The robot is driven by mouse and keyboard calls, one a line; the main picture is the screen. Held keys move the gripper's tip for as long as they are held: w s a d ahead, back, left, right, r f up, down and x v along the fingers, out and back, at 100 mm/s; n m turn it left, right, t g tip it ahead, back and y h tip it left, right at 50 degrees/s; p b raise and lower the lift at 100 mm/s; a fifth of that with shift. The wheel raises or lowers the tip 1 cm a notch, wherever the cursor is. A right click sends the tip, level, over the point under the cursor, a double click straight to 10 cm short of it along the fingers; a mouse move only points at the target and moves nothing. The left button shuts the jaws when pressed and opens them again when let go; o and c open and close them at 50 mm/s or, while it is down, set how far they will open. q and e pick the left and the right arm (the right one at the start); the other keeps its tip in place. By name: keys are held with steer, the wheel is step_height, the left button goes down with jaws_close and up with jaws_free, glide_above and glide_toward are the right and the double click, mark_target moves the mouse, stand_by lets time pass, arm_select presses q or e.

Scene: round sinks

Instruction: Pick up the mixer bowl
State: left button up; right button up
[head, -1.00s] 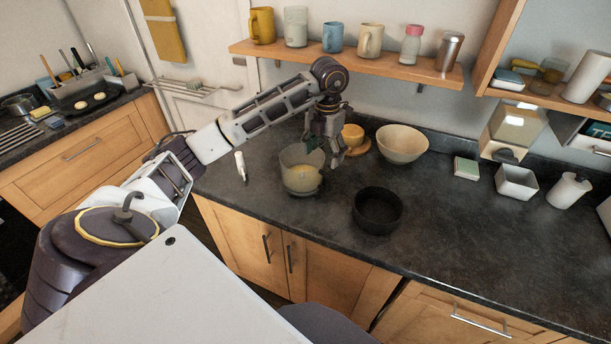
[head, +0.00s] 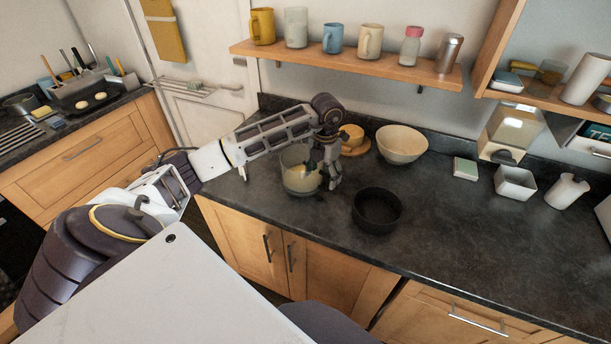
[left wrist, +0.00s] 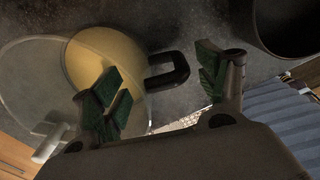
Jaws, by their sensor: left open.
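The mixer bowl (head: 296,172) is a see-through bowl with yellowish contents, standing on the dark counter in the head view. In the left wrist view the mixer bowl (left wrist: 38,75) is at the left, with its black handle (left wrist: 170,72) pointing right. My left gripper (head: 326,184) is low at the bowl's right side, pointing down. In the left wrist view my left gripper (left wrist: 166,84) is open, its green-padded fingers apart with the handle showing between them. I cannot tell whether the fingers touch the handle. My right gripper is not in view.
A black pot (head: 377,210) stands close to the gripper's right. A shelf (head: 345,62) with mugs hangs above. The counter front right of the pot is clear.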

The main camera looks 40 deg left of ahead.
arm_select(q)
steer(key=shift+f, duration=0.15)
steer(key=shift+d+f+p, duration=0.2)
steer(key=shift+f+p, duration=0.25)
steer(key=shift+f, duration=0.45)
steer(key=shift+f+p, duration=0.35)
steer(key=shift+f, duration=1.25)
steer(key=shift+w+r, duration=0.1)
jaws_close()
